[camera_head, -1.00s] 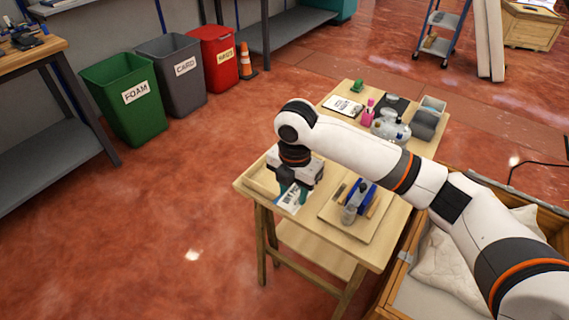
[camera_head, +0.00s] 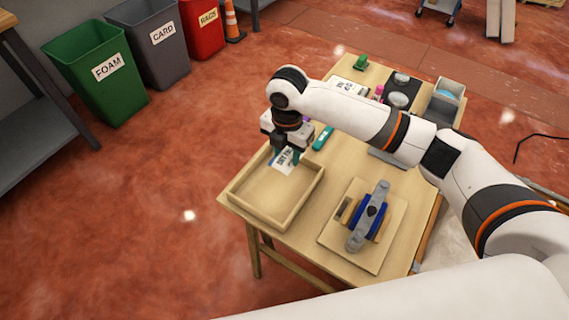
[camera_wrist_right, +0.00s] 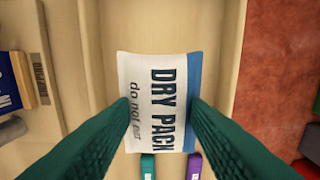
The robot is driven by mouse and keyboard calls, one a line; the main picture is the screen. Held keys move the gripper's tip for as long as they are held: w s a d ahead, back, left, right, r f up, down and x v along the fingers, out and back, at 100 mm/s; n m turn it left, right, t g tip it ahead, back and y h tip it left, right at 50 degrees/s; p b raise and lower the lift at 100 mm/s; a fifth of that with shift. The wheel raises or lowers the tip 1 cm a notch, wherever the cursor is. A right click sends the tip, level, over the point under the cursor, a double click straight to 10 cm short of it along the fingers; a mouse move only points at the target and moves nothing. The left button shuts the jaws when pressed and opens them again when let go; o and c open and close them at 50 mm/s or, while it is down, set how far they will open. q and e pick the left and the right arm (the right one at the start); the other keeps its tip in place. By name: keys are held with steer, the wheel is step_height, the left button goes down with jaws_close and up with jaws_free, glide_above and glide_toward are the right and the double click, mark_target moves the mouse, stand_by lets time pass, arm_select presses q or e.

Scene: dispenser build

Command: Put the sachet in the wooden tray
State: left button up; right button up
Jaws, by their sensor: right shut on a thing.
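The sachet (camera_head: 285,162) is white with a blue stripe and reads "DRY PACK, do not eat" in the right wrist view (camera_wrist_right: 158,100). My right gripper (camera_head: 287,156) is shut on it, with a green finger on each side. It hangs at the far end of the wooden tray (camera_head: 268,192). I cannot tell its height above the tray. The tray is a shallow open box at the table's left corner, and its visible floor is bare. My left gripper is not in view.
A board (camera_head: 390,245) with a blue holder and a grey piece (camera_head: 367,222) stands right of the tray. A teal marker (camera_head: 323,138) lies behind the tray. A grey bin (camera_head: 447,100) and other items stand at the table's far end. Floor lies left.

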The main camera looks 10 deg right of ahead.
mark_target(287, 165)
steer(key=f, duration=0.5)
steer(key=shift+w+f, duration=0.2)
steer(key=shift+f, duration=0.2)
steer(key=shift+f, duration=0.1)
steer(key=o, duration=1)
step_height(287, 165, up, 12)
steer(key=shift+r, duration=0.15)
